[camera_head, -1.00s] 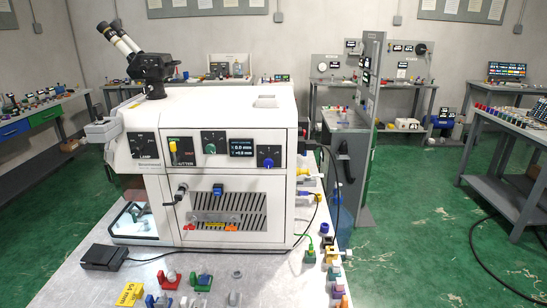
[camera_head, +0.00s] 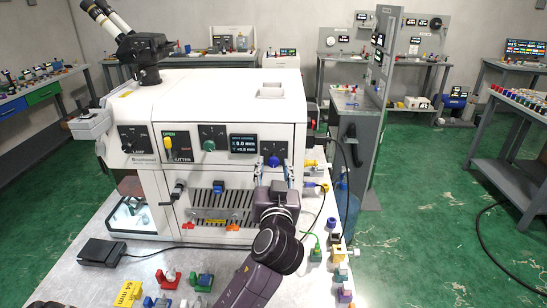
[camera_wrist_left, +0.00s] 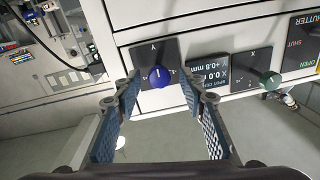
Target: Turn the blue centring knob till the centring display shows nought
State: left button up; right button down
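The blue centring knob (camera_head: 273,161) is on the front of the white machine, on a dark plate marked Y. It also shows in the left wrist view (camera_wrist_left: 159,77), with a white pointer line. The centring display (camera_head: 243,145) is left of the knob in the head view and reads X 0.0 mm and what looks like Y +0.8 mm. It shows upside down in the left wrist view (camera_wrist_left: 209,75). My left gripper (camera_head: 273,171) is open in front of the knob, its fingers (camera_wrist_left: 158,92) spread to either side and apparently short of it. My right gripper is out of view.
A green knob (camera_head: 208,145) and a yellow shutter lever (camera_head: 169,145) are further left on the panel. Below are a vent grille (camera_head: 219,205) and cable plugs. Small coloured fixtures (camera_head: 168,279) and a black pedal (camera_head: 102,252) lie on the bench.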

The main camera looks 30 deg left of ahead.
pick_arm(q)
jog(key=shift+x, duration=1.2)
jog(key=shift+f, duration=0.15)
jog(key=shift+w, duration=0.1)
jog(key=c, duration=1)
grip_shut()
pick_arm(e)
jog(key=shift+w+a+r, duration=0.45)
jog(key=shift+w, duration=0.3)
